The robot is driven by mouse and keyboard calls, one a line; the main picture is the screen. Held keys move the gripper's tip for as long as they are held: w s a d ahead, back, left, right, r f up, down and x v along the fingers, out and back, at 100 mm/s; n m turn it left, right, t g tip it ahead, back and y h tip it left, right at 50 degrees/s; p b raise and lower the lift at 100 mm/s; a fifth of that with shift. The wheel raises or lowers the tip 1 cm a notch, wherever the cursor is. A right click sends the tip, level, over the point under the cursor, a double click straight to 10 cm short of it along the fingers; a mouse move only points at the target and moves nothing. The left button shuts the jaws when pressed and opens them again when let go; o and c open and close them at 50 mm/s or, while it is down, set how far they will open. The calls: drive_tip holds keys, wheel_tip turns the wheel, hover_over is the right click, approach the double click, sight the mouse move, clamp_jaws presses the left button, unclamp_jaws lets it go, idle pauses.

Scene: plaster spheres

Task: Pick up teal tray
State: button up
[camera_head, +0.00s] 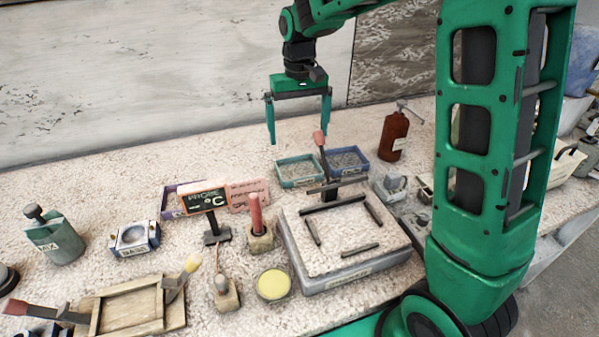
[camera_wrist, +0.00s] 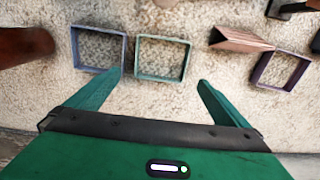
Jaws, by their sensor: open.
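The teal tray (camera_head: 283,181) is a small, shallow, square open tray on the speckled tabletop, left of a blue tray (camera_head: 362,169). In the wrist view the teal tray (camera_wrist: 163,40) lies near the top middle, with the blue tray (camera_wrist: 76,50) just left of it. My gripper (camera_head: 299,141) is open and empty, fingers pointing down, in the air above the back of the table. In the wrist view my gripper (camera_wrist: 150,88) has its fingertips spread below the teal tray's near edge, apart from it.
A stone block (camera_head: 345,273) with dark bars stands in front of the trays. A red-brown bottle (camera_head: 393,137) stands to their right. A purple tray (camera_head: 167,204), a small sign (camera_head: 203,198) and a pink card (camera_head: 250,192) stand to the left. The wall rises behind the table.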

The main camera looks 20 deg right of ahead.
approach(299, 173)
drive_tip(key=shift+w+d+f, duration=0.1)
drive_tip(key=shift+w+f, duration=0.2)
drive_tip(key=shift+w, duration=0.05)
drive_tip(key=shift+s+f, duration=0.15)
drive_tip(key=shift+f, duration=1.2)
drive_tip(key=shift+s+f, duration=0.15)
drive_tip(key=shift+f, duration=1.15)
drive_tip(key=c, duration=0.8)
